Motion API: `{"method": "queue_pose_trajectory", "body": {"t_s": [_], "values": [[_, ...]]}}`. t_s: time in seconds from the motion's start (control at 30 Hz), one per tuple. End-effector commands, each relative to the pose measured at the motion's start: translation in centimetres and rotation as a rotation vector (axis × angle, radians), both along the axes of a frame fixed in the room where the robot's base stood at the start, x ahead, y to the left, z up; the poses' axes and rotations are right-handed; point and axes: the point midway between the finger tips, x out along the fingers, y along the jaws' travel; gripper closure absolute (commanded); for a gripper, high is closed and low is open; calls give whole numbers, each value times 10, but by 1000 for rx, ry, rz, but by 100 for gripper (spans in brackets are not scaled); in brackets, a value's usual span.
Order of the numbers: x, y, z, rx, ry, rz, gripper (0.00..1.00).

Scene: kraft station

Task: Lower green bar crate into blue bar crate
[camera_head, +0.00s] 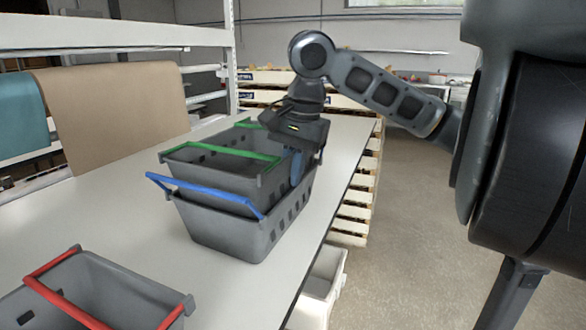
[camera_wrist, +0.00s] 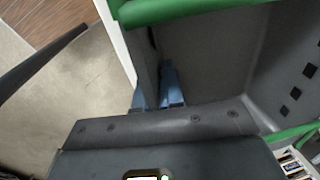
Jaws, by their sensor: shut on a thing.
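The grey green bar crate (camera_head: 200,178) is nested partly inside the grey blue bar crate (camera_head: 228,231) on the table, its upper part standing above the lower crate's rim. The blue bar crate has a blue bar across its near left side. My gripper (camera_head: 296,168) is above the right side of the green bar crate, pointing down and shut on its right wall. In the wrist view my gripper's blue fingers (camera_wrist: 158,90) straddle that wall, with the crate's interior (camera_wrist: 205,45) and green bars beside them. How deep the crate sits is hard to tell.
A grey crate with red bars (camera_head: 135,292) stands at the near left of the white table (camera_head: 120,205). Brown paper (camera_head: 110,115) and a teal sheet hang at the back left. Stacked pallets and a white bin (camera_head: 322,280) are beside the table's right edge.

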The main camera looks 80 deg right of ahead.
Motion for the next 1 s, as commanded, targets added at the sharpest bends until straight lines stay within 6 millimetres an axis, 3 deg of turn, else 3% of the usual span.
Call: {"method": "queue_pose_trajectory", "body": {"t_s": [0.03,0.13,0.17,0.43,1.0], "values": [[1,3,-10,14,8,7,100],[1,4,-10,15,7,7,100],[1,4,-10,14,6,7,90],[1,4,-11,17,8,7,64],[0,4,-6,16,10,7,63]]}}
